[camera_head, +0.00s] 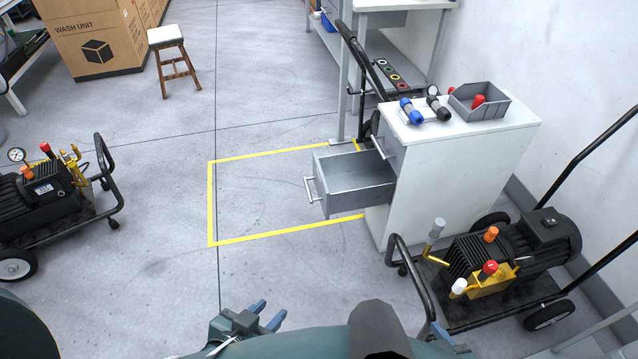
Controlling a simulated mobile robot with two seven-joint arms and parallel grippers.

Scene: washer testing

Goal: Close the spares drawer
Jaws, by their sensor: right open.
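The spares drawer (352,190) is a grey, open-topped drawer pulled well out of the left side of the white cabinet (450,180). Its inside looks empty. A bar handle (310,189) is on its front face, which points left. My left gripper (267,314) is at the bottom centre, below and left of the drawer in the picture. Its two blue fingers are apart with nothing between them. My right gripper (450,338) shows only in part at the bottom edge, below the cabinet. It is open, and neither gripper touches the drawer.
A wheeled pump (500,260) stands close in front of the cabinet. Another pump cart (50,200) is at the left. A grey bin (480,102) and blue and black fittings sit on the cabinet top. The yellow-outlined floor (260,195) left of the drawer is clear.

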